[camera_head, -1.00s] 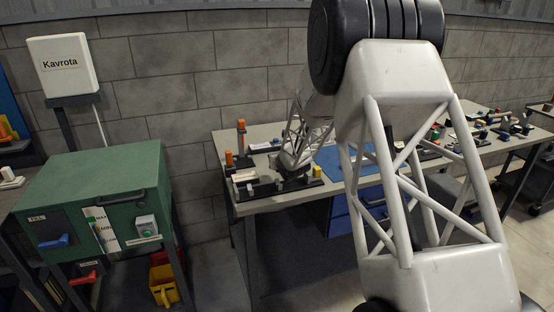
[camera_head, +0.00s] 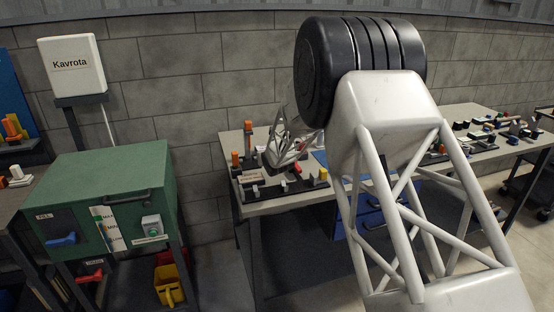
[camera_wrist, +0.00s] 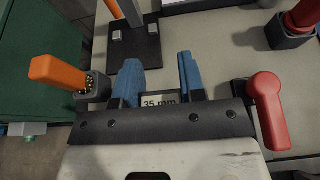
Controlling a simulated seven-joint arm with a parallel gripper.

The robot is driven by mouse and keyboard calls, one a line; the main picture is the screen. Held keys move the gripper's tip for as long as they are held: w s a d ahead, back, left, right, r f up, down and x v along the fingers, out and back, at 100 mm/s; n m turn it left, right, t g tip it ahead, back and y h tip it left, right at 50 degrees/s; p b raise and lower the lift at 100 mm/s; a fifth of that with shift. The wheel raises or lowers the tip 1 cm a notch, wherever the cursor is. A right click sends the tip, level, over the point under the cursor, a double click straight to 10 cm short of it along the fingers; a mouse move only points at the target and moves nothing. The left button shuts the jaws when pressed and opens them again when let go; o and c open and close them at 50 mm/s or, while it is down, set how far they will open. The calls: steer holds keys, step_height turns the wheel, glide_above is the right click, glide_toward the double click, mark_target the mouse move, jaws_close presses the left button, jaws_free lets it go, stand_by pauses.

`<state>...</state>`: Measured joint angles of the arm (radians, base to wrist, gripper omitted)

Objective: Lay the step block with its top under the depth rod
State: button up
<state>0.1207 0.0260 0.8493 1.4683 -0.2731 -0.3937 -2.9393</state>
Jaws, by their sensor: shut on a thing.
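My gripper (camera_wrist: 160,78) shows in the wrist view as two blue fingers with a gap between them. A small piece marked "35 mm" (camera_wrist: 158,102) shows between the finger roots; I take it for the step block in my grip, mostly hidden by the gripper body. In the head view my gripper is small, over the left end of the bench (camera_head: 300,205). An orange-topped upright (camera_head: 248,138) stands at the back left there. I cannot make out the depth rod for certain.
An orange handle in a dark holder (camera_wrist: 92,88) is close left of my gripper; a red handle (camera_wrist: 268,108) is close right. A red knob in a black socket (camera_wrist: 290,30) is farther right. Bare tabletop (camera_wrist: 220,45) lies between. A green cabinet (camera_head: 100,190) stands left of the bench.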

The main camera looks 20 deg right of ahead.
steer(key=shift+w+a+r, duration=0.1)
steer(key=shift+w+a, duration=0.3)
steer(key=shift+a, duration=0.35)
steer(key=shift+w+a, duration=0.35)
steer(key=shift+a, duration=0.4)
steer(key=shift+w+a+r, duration=0.1)
steer(key=shift+w+a, duration=0.3)
steer(key=shift+a, duration=0.35)
steer(key=shift+w+f, duration=0.1)
steer(key=shift+f, duration=0.15)
steer(key=shift+w+f, duration=0.45)
steer(key=shift+f, duration=0.45)
steer(key=shift+w+f, duration=0.45)
steer(key=shift+f, duration=0.4)
steer(key=shift+w+f, duration=0.2)
steer(key=shift+w, duration=2)
steer(key=shift+f, duration=0.4)
steer(key=o, duration=1.2)
steer(key=shift+s, duration=0.1)
steer(key=shift+v, duration=3.75)
